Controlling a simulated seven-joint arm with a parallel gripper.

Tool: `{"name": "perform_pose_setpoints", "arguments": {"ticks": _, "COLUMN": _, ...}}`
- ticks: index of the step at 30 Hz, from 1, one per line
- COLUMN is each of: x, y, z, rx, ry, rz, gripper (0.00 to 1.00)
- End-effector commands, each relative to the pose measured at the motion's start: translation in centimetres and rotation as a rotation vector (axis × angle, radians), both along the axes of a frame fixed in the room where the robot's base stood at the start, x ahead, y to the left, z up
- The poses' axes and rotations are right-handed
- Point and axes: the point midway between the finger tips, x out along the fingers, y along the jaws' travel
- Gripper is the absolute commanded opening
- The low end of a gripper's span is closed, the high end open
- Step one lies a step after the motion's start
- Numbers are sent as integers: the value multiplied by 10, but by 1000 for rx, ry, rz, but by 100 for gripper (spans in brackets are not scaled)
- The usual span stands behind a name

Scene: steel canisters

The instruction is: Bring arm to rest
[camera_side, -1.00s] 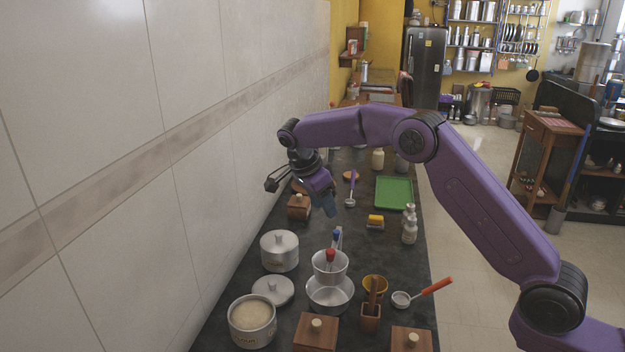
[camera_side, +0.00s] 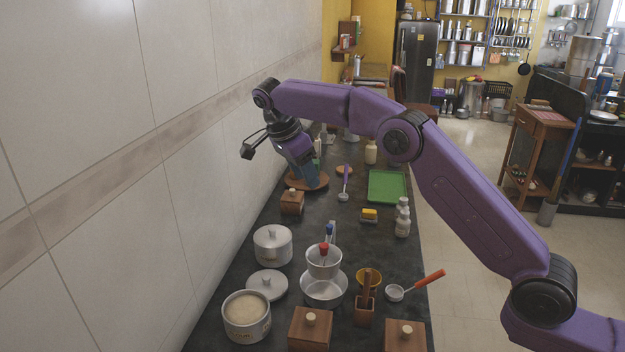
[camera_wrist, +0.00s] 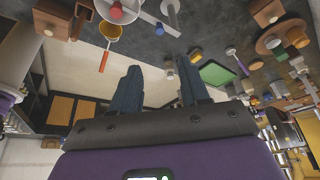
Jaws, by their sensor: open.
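My gripper (camera_side: 308,178) hangs over the counter in the side view, fingers pointing down and slightly right. In the wrist view its two blue fingers (camera_wrist: 160,88) stand apart with nothing between them. A closed steel canister (camera_side: 273,250) with a knobbed lid stands on the counter at left. An open steel canister (camera_side: 247,326) stands in front of it, filled with a pale, flour-like content. A loose steel lid (camera_side: 267,284) lies between the two canisters. My gripper is well behind the canisters and apart from them.
A tiled wall (camera_side: 150,180) runs along the counter's left side. Nearby stand a wooden box (camera_side: 292,204), a round wooden board (camera_side: 318,183), a green tray (camera_side: 387,187), white bottles (camera_side: 402,222), steel bowls (camera_side: 324,290) and a red-handled ladle (camera_side: 412,287). The dark counter middle has some bare room.

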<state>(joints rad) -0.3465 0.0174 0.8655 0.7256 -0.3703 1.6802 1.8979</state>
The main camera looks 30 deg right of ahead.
Motion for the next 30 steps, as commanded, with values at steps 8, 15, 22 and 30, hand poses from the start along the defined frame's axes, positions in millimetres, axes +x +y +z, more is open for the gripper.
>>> {"name": "perform_pose_setpoints", "arguments": {"ticks": 8, "x": -5, "y": 6, "z": 3, "rx": 11, "ry": 18, "rz": 73, "gripper": 45}}
{"name": "perform_pose_setpoints", "arguments": {"ticks": 15, "x": -42, "y": 29, "z": 13, "rx": 58, "ry": 114, "rz": 454, "gripper": 45}}
{"name": "perform_pose_setpoints", "arguments": {"ticks": 22, "x": -98, "y": 41, "z": 17, "rx": 101, "ry": 210, "rz": 871, "gripper": 45}}
{"name": "perform_pose_setpoints", "arguments": {"ticks": 30, "x": -183, "y": 36, "z": 12, "rx": 136, "ry": 308, "rz": 1353, "gripper": 45}}
